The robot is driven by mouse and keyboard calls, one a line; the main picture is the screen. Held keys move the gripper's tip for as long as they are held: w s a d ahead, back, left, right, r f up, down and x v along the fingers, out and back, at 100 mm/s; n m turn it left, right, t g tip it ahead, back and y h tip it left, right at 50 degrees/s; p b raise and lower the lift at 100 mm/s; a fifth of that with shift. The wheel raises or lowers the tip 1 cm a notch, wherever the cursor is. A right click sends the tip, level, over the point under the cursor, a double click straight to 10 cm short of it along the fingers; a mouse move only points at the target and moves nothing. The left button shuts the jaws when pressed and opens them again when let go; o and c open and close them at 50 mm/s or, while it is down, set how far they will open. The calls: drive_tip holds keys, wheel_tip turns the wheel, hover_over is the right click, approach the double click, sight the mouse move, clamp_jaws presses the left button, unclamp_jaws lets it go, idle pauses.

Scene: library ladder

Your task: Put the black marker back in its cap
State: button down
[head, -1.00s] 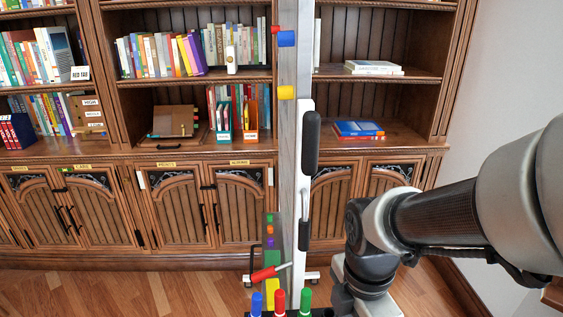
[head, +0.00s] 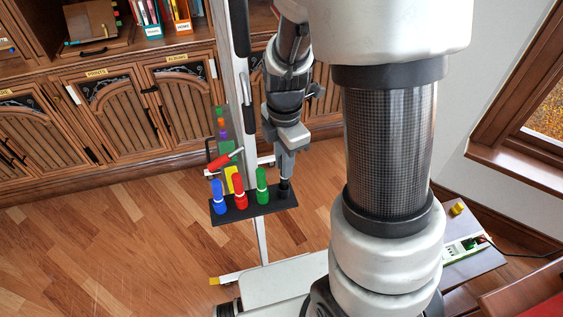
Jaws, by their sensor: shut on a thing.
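My gripper (head: 285,177) points down over the right end of the black marker tray (head: 243,208). It is shut on the black marker (head: 284,187), which stands upright at the tray's right end. The fingers cover much of the marker, and I cannot tell how far its tip sits in a cap. Blue (head: 218,197), red (head: 239,193) and green (head: 262,186) markers stand upright in the same tray, to the left of my gripper.
The tray is fixed to a white upright board frame (head: 262,240). A red-handled tool (head: 224,159) sticks out behind the tray. Wooden cabinets (head: 110,115) stand behind. A side table (head: 475,250) is at right. The floor at left is clear.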

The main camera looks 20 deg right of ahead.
drive_tip(key=shift+s+f, duration=0.1)
drive_tip(key=shift+f, duration=1.15)
drive_tip(key=c, duration=1.6)
unclamp_jaws()
drive_tip(key=shift+c, duration=0.2)
